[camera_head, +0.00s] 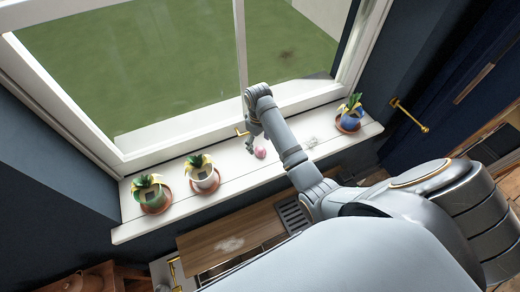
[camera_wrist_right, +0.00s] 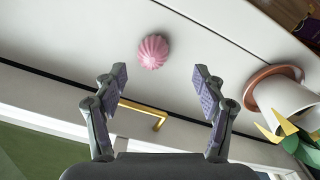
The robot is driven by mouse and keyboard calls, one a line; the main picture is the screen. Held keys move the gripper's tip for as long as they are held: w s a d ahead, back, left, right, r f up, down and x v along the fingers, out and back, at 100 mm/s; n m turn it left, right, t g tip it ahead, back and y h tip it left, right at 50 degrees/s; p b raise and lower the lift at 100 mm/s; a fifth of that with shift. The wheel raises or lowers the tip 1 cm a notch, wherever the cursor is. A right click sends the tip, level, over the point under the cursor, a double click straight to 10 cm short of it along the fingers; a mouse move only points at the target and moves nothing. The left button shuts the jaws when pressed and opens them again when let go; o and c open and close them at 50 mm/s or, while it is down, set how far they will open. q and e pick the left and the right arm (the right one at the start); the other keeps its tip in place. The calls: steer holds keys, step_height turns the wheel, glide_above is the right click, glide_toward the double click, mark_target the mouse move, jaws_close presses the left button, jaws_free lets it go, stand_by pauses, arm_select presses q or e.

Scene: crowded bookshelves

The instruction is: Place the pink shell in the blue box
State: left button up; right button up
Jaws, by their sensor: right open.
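The pink shell (camera_head: 260,152) sits on the white windowsill, close to my right gripper (camera_head: 250,143). In the right wrist view the ribbed pink shell (camera_wrist_right: 153,51) lies just beyond and between the fingertips of my right gripper (camera_wrist_right: 160,74). The fingers are spread apart with nothing between them, and they do not appear to touch the shell. I cannot make out a blue box in either view. My left gripper is not in view.
Potted plants stand on the sill: a green pot (camera_head: 154,201) and a white pot (camera_head: 204,181) to the left, a blue pot (camera_head: 349,120) to the right. A brass window handle (camera_wrist_right: 145,113) is near the fingers. A wooden board (camera_head: 222,236) lies below.

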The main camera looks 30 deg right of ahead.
mark_target(260, 149)
steer(key=shift+w+d+f+p, duration=0.1)
steer(key=shift+d+f+p, duration=0.1)
steer(key=shift+f, duration=0.2)
steer(key=shift+w+d+f+p, duration=0.1)
steer(key=shift+f+p, duration=0.1)
steer(key=shift+f, duration=0.15)
step_height(260, 149, down, 4)
steer(key=shift+w+d+r+p, duration=0.1)
steer(key=shift+r+p, duration=0.05)
steer(key=shift+p, duration=0.55)
steer(key=shift+f, duration=0.4)
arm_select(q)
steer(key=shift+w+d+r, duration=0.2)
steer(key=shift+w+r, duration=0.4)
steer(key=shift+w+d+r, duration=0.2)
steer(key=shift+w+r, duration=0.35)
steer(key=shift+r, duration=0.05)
arm_select(e)
steer(key=c, duration=1.2)
